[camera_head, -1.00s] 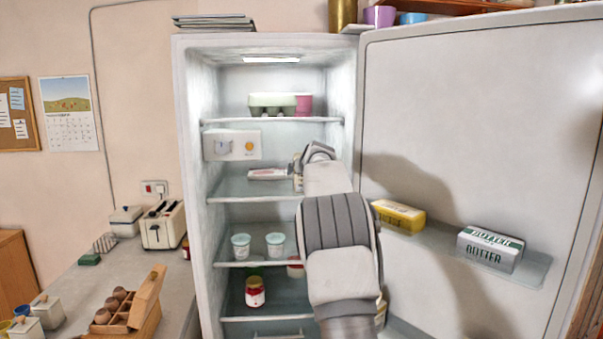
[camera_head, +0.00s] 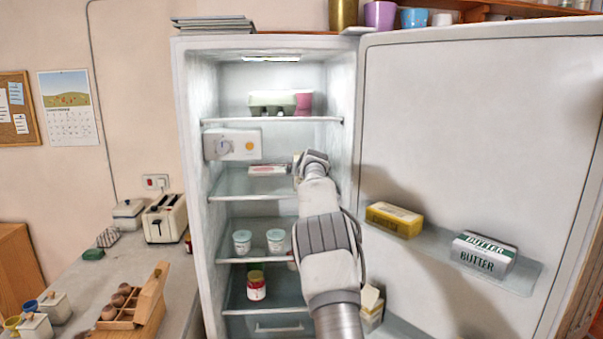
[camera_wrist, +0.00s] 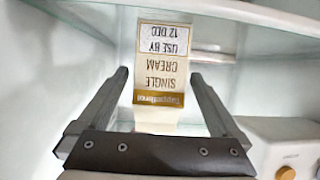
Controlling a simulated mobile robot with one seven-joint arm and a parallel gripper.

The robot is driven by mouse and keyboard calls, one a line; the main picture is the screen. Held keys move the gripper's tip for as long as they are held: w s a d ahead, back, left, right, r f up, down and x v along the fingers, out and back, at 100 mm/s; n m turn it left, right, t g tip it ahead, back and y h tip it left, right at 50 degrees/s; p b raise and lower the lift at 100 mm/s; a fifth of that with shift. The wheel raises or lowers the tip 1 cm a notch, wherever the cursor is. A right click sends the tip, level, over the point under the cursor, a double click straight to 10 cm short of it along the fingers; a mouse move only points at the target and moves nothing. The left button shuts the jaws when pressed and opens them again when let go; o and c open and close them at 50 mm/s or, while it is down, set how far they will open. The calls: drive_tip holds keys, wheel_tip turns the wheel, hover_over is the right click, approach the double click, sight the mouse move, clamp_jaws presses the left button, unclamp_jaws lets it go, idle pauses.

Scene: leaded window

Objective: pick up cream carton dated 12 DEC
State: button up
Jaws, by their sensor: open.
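The cream carton (camera_wrist: 160,66) shows in the wrist view, upside down in the picture, with a white and gold label reading "SINGLE CREAM" and "USE BY 12 DEC". My gripper (camera_wrist: 160,76) is open, with one finger on each side of the carton and visible gaps between. In the head view my gripper (camera_head: 308,160) is inside the fridge at the right of an upper shelf. There my wrist hides most or all of the carton.
A flat white and pink pack (camera_head: 268,170) lies left of my gripper. The dial box (camera_head: 232,145) is on the fridge's left side. Glass shelves (camera_head: 250,183) lie above and below. The open door (camera_head: 460,140) holds butter packs (camera_head: 484,254). Another carton (camera_head: 371,303) stands low.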

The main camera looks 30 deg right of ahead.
drive_tip(key=c, duration=1.5)
clamp_jaws()
drive_tip(key=shift+r, duration=0.2)
